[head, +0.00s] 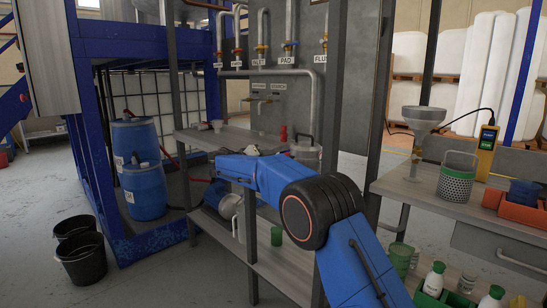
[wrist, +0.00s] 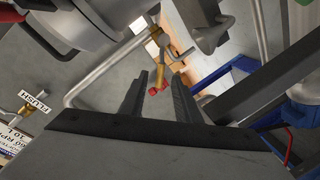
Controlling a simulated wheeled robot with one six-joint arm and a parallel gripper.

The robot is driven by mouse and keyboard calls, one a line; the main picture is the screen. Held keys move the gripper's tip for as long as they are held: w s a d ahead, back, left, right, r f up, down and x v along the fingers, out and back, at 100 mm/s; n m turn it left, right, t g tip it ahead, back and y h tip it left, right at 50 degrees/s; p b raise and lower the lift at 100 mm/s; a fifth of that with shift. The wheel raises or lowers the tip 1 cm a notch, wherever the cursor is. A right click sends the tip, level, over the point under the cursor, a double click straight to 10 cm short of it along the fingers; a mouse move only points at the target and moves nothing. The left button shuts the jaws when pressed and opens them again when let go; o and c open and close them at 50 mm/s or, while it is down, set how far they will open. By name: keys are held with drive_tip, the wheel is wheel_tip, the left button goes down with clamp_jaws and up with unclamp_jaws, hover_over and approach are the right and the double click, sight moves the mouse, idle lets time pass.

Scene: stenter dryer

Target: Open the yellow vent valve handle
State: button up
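In the wrist view, a yellow-brass valve piece (wrist: 157,55) shows beyond the gap between my fingertips, with a small red part below it. I cannot tell whether it is the vent valve handle. My gripper (wrist: 158,78) has its two dark fingers apart with nothing clearly held. Two small brass valves (head: 261,99) sit lower on the panel, under labels too small to read. My gripper's fingers cannot be made out in the head view.
A grey bench (head: 200,137) with a steel pot (head: 306,150) stands under the panel. Dark upright posts (head: 334,90) flank it. Blue drums (head: 145,188) and black buckets (head: 80,255) stand left. A bench with a funnel (head: 422,120) and a perforated basket (head: 456,183) is right.

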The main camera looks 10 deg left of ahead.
drive_tip(key=v, duration=1)
drive_tip(key=shift+s, duration=0.15)
drive_tip(key=shift+a, duration=0.15)
drive_tip(key=shift+c, duration=0.6)
